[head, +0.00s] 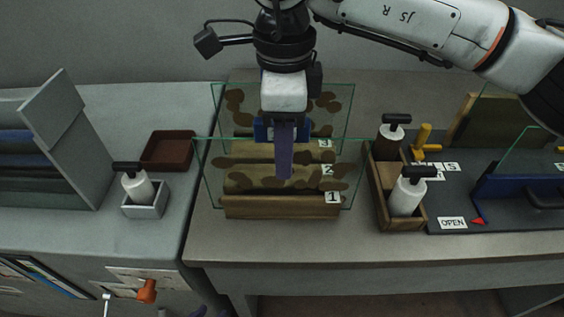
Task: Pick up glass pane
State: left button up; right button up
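Two clear glass panes with brown blotches stand upright in a wooden rack (255,207) with labels 1, 2 and 3. The front pane (209,172) is nearer slot 1, and the rear pane (342,100) stands behind it. My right gripper (284,165) points down over the middle of the rack, its purple finger overlapping the front pane's top edge. It is seen edge-on, so I cannot tell whether it straddles or touches the pane. A small purple piece at the bottom edge may be my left gripper (199,312); its fingers are mostly cut off.
Right of the rack, a wooden box (386,210) holds bottles with black tops. A blue frame fixture (520,187) with another glass pane and an OPEN label stands far right. Left are a brown tray (168,151), a bottle in a grey holder (144,208) and a grey slotted stand (70,140).

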jog(key=shift+a+f+p, duration=0.1)
jog(key=shift+f+p, duration=0.2)
jog(key=shift+f, duration=1.65)
grip_shut()
jog(key=shift+r, duration=0.1)
notch_tip(320, 180, up, 10)
jog(key=shift+b, duration=0.5)
jog(key=shift+r, duration=0.1)
